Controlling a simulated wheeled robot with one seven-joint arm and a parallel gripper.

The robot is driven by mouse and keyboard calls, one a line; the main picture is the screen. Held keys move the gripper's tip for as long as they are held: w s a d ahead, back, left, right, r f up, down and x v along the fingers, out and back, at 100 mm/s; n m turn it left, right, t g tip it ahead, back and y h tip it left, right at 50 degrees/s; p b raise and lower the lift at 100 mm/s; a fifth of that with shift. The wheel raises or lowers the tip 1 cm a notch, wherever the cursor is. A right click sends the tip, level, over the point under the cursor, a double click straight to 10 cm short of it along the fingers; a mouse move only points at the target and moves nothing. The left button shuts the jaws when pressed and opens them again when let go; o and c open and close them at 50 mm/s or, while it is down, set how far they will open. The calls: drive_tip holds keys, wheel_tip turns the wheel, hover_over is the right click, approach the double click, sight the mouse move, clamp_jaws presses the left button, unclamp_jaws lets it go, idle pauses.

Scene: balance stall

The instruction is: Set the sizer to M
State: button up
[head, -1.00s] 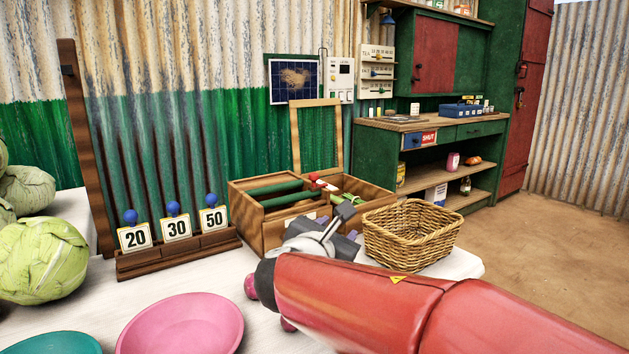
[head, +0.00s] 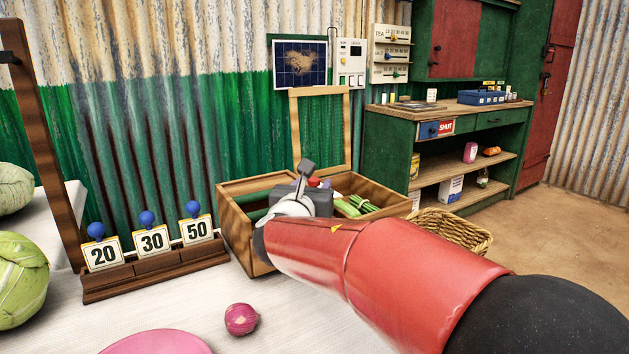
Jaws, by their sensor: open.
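No letter M can be read in this view, and I cannot tell for certain which thing is the sizer. A wooden box (head: 236,238) with an upright mesh-framed lid (head: 351,130) stands on the white table. It holds green bundles (head: 357,205) and a small red piece (head: 313,182). My gripper (head: 305,195) is over the front middle of this box, with its dark grey body in front of the contents. It is open; its fingertips are mostly hidden, and I see nothing held. Contact with the box cannot be told.
A rack with cards 20, 30 and 50 (head: 157,268) stands left of the box. A red onion (head: 241,319) and a pink bowl (head: 158,343) are in front. A wicker basket (head: 462,232) is behind my arm. A wall panel with sliders (head: 390,53) hangs behind.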

drive_tip(key=shift+w+d, duration=0.2)
drive_tip(key=shift+w, duration=0.65)
clamp_jaws()
